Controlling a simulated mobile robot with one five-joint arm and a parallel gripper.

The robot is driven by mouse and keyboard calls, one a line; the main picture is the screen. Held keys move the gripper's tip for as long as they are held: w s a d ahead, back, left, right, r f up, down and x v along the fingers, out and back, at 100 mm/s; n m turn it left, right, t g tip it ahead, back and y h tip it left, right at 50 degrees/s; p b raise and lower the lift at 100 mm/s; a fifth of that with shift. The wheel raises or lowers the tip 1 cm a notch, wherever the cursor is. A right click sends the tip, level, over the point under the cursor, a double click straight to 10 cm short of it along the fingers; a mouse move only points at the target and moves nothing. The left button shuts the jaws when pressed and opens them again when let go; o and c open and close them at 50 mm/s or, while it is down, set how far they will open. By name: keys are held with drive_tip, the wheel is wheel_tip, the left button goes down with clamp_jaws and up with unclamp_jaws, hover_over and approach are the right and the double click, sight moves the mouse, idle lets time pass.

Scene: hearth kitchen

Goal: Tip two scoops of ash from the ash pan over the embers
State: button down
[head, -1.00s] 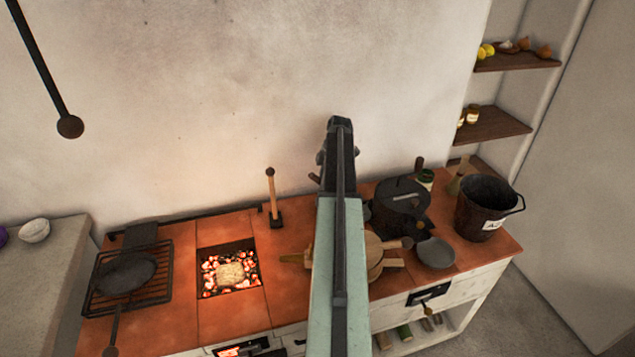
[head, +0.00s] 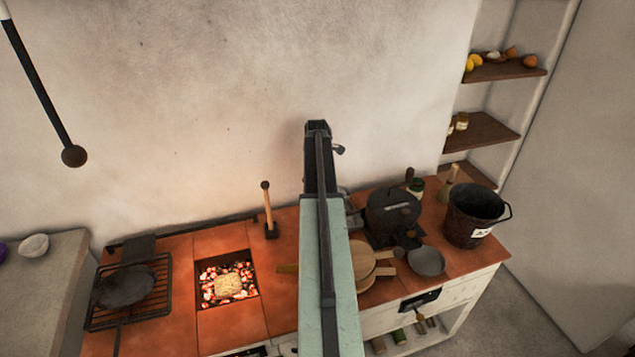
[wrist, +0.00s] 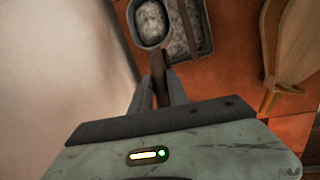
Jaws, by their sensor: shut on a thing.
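In the wrist view my gripper (wrist: 160,88) is shut on the handle of a small scoop (wrist: 151,40). The scoop's round bowl holds a grey, ash-like load. Behind it in that view is the grey, ash-filled ash pan (wrist: 208,38) on the red tiles; I cannot tell the height between them. In the head view the embers (head: 210,295) glow in a square pit left of my arm, with a pale lump (head: 228,285) on top. My arm hides the scoop and ash pan in the head view.
A grate with a dark pan (head: 124,287) lies left of the embers. A wooden-handled tool (head: 268,208) stands behind them. Round wooden boards (head: 362,262), a black pot (head: 391,212), a grey dish (head: 427,262) and a labelled bucket (head: 474,215) are on the right.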

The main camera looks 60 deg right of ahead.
drive_tip(key=shift+r+g+h+p, duration=0.4)
drive_tip(key=shift+r+h+p, duration=0.15)
drive_tip(key=shift+r, duration=0.55)
wheel_tip(320, 180, up, 8)
drive_tip(key=g+h+p, duration=0.1)
drive_tip(key=h+p, duration=0.1)
drive_tip(key=p, duration=0.4)
drive_tip(key=shift+g, duration=0.3)
drive_tip(key=shift+f, duration=0.15)
